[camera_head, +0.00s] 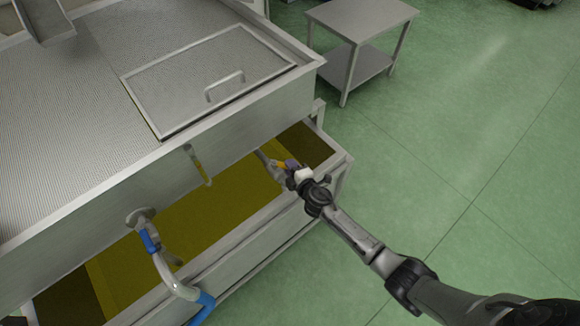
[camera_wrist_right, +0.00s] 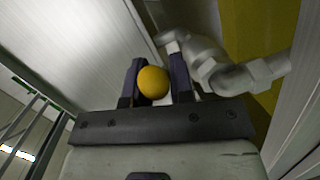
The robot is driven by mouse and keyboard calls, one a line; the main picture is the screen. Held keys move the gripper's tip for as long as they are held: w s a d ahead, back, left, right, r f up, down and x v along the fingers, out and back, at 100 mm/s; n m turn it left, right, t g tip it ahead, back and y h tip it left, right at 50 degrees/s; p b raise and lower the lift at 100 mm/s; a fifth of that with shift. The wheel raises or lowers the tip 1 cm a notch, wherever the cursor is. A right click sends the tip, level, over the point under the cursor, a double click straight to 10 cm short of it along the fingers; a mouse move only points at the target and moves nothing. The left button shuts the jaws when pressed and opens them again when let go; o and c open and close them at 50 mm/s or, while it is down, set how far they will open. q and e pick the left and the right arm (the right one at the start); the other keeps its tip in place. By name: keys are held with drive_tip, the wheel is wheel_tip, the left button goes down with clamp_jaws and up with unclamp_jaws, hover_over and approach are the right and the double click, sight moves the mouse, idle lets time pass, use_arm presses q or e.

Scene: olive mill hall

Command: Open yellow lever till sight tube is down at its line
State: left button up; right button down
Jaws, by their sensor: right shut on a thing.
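The yellow lever (camera_head: 281,165) sits on a valve pipe at the tank's front wall. Its round yellow end (camera_wrist_right: 153,82) shows between the fingers in the right wrist view. My right gripper (camera_head: 291,168) is shut on the lever. The grey valve body (camera_wrist_right: 235,75) is just right of the fingers in the wrist view. The sight tube (camera_head: 199,166) hangs on the tank front, left of the lever, with yellow in its lower part. Its line is too small to make out. My left gripper is not in view.
The steel tank (camera_head: 215,123) has a perforated top and a handled lid (camera_head: 210,80). Below is a trough (camera_head: 205,275) with yellow-green liquid. A blue-handled pipe (camera_head: 165,265) juts out at left. A steel side table (camera_head: 360,20) stands behind; green floor at right is clear.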

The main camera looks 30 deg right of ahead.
drive_tip(key=c, duration=1.1)
unclamp_jaws()
drive_tip(key=p+v, duration=0.2)
drive_tip(key=v, duration=1.1)
drive_tip(key=shift+s, duration=0.4)
drive_tip(key=shift+r, duration=0.1)
